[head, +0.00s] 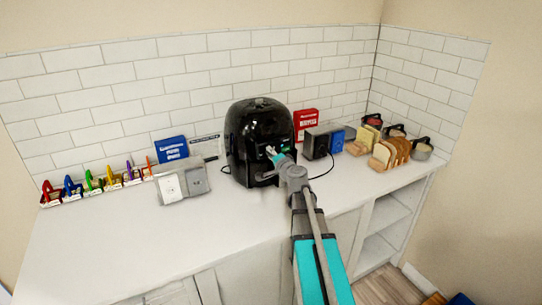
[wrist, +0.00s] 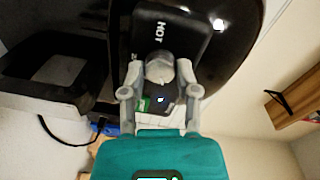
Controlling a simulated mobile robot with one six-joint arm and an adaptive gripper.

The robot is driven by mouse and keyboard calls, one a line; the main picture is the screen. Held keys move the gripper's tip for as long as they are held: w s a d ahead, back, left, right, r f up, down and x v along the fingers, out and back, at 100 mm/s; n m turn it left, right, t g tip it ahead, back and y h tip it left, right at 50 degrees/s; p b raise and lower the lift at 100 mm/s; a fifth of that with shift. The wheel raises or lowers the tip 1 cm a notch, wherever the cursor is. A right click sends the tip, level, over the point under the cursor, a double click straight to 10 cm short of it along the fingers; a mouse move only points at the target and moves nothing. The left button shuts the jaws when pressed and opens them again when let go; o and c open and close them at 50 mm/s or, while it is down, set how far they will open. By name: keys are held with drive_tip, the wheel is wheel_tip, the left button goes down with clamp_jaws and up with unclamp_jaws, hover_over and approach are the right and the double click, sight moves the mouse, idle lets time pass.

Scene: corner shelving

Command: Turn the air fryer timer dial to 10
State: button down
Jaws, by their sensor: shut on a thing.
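The black air fryer (head: 258,128) stands upright on the counter against the tiled wall. In the wrist view its glossy dark body (wrist: 235,50) fills the upper part, with a black panel marked "HOT" (wrist: 170,32). My gripper (head: 272,152) reaches its front from the right. In the wrist view the two grey fingers of my gripper (wrist: 160,78) are shut on a round grey dial (wrist: 160,68), one on each side. The fingers and dial hide most of the panel below the lettering, so I cannot read the dial's setting. A small green patch (wrist: 143,103) shows beside the left finger.
A grey-white box (head: 183,184) and blue sign (head: 172,148) stand left of the fryer, with several coloured clips (head: 110,180) further left. A dark box (head: 317,143), red sign (head: 306,122) and bread rack (head: 390,152) stand right. The front-left counter (head: 110,240) is clear.

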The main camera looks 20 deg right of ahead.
drive_tip(key=shift+n, duration=0.4)
drive_tip(key=shift+c, duration=1.7)
unclamp_jaws()
drive_tip(key=shift+s, duration=0.15)
